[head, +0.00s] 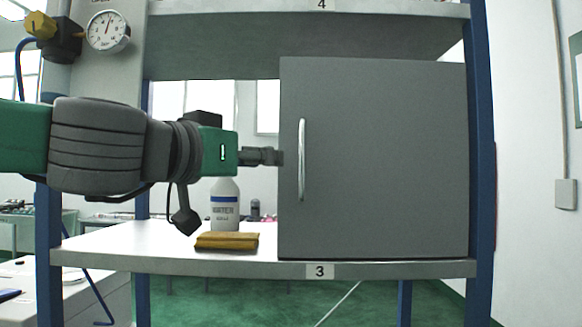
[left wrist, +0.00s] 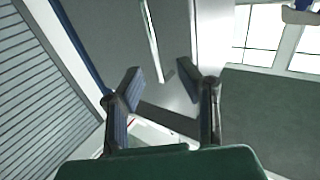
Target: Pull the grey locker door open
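The grey locker door (head: 385,160) fills the right part of the shelf bay in the head view and looks shut. Its upright silver bar handle (head: 301,160) is near its left edge. My left gripper (head: 278,157) points right, at the door's left edge, just left of the handle. In the left wrist view my left gripper (left wrist: 160,76) has its two fingers spread apart with nothing between them. The handle (left wrist: 152,42) shows beyond the fingertips, against the grey door (left wrist: 105,35). My right gripper is in neither view.
The locker stands on a shelf (head: 170,262) between blue posts (head: 484,170). A pressure gauge (head: 108,32) is at the upper left.

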